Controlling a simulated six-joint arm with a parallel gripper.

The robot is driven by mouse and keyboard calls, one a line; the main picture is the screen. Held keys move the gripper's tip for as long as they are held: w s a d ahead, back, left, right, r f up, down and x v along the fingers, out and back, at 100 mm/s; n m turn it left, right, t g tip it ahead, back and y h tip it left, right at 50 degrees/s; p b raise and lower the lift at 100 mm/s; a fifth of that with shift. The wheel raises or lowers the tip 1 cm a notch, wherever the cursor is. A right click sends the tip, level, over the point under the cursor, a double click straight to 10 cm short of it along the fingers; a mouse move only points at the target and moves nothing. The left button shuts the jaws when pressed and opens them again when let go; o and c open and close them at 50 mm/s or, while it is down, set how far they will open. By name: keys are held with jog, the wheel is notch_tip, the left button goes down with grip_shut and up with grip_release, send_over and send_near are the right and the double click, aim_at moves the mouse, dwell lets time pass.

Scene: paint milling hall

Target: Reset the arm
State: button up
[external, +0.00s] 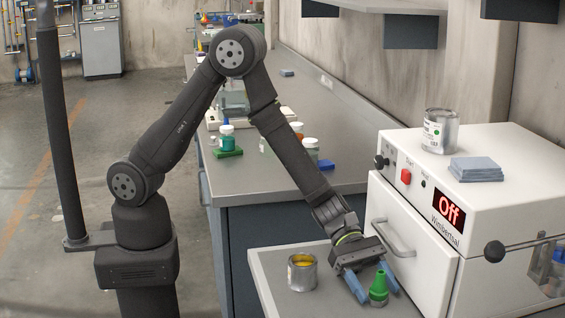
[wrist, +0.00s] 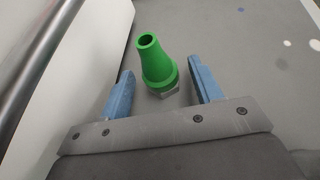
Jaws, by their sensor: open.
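My gripper (external: 371,284) is open, low over the small grey bench in front of the white machine. A green cone-shaped nozzle or funnel (external: 378,287) stands upright between its blue fingers. In the wrist view the green cone (wrist: 154,62) shows between the two fingertips (wrist: 160,85), with a gap on each side, on top of a small pale base that is mostly hidden. My arm reaches down from the upper left, bent at the elbow.
An open can of yellow paint (external: 302,272) stands left of my gripper. The white machine (external: 455,190), with an "Off" display, a door handle (external: 394,238) and a can (external: 440,131) on top, is close on the right. A long bench (external: 262,178) with jars lies behind.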

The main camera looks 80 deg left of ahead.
jog(key=shift+x, duration=1.05)
jog(key=v, duration=0.3)
jog(key=shift+r, duration=0.4)
jog(key=s+a, duration=0.1)
jog(key=a, duration=0.4)
jog(key=s+a, duration=0.1)
jog(key=a, duration=0.4)
jog(key=s+a, duration=0.1)
jog(key=a, duration=0.4)
jog(key=shift+a+f, duration=0.1)
jog(key=shift+a, duration=0.15)
jog(key=w+a+r+n+t+y, duration=0.1)
jog(key=a+r+n+t+y, duration=0.15)
jog(key=a, duration=0.65)
jog(key=a+r+n+t+y, duration=0.1)
jog(key=a+n+t, duration=0.3)
jog(key=a, duration=0.5)
jog(key=s+a+r+n+t+y, duration=0.1)
jog(key=s+a+n+t+y, duration=0.1)
jog(key=a, duration=0.7)
jog(key=s+a+r+n+t+y, duration=0.1)
jog(key=s+a+n+t+y, duration=0.1)
jog(key=s+a+n+y, duration=0.3)
jog(key=shift+s+a+r, duration=0.2)
jog(key=shift+s+a, duration=0.5)
jog(key=shift+a, duration=1.45)
jog(key=shift+n+y, duration=0.25)
